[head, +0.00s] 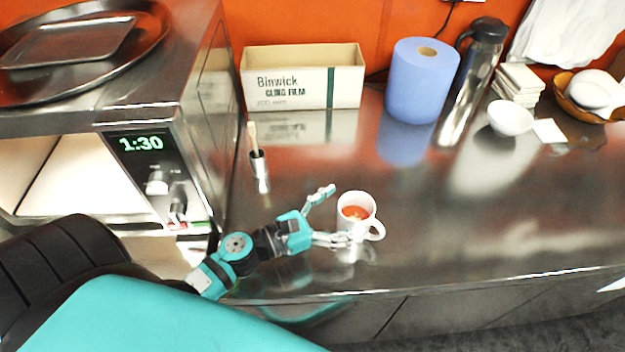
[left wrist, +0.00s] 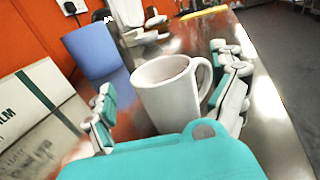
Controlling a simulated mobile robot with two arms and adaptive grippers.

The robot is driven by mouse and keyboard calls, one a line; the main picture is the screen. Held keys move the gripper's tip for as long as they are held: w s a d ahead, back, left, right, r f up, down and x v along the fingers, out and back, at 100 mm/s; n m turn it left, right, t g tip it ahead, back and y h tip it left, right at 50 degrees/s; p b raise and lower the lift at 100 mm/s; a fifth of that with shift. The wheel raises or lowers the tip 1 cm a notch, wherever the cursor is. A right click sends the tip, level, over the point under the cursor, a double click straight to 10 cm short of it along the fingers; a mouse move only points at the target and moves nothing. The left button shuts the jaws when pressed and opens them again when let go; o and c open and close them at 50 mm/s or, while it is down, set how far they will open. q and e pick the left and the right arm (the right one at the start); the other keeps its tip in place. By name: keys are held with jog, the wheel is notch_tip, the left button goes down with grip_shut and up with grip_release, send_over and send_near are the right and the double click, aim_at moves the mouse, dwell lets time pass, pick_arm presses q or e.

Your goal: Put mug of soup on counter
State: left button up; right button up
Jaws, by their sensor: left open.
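A white mug (head: 357,222) with red-orange soup (head: 355,212) in it stands upright on the steel counter (head: 400,250), its handle to the lower right. My left gripper (head: 326,215) is open at the mug's left side in the head view, one finger above and one below. In the left wrist view the same mug (left wrist: 166,95) sits between the spread fingers of my left gripper (left wrist: 170,112), and its soup is hidden. I cannot tell if a finger touches the mug. My right gripper does not show.
A microwave (head: 165,165) with an open front stands at the left. Behind are a cling film box (head: 285,90), a blue paper roll (head: 418,85), a flask (head: 475,80) and a white bowl (head: 510,118). A brush in a small holder (head: 259,168) stands nearby. The counter right of the mug is clear.

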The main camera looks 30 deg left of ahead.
pick_arm(q)
jog(key=b+v, duration=0.3)
jog(key=v, duration=0.5)
jog(key=shift+s+a+f, duration=0.15)
jog(key=shift+s, duration=0.15)
jog(key=shift+s+a, duration=0.35)
jog(key=shift+s, duration=0.15)
jog(key=shift+r, duration=0.2)
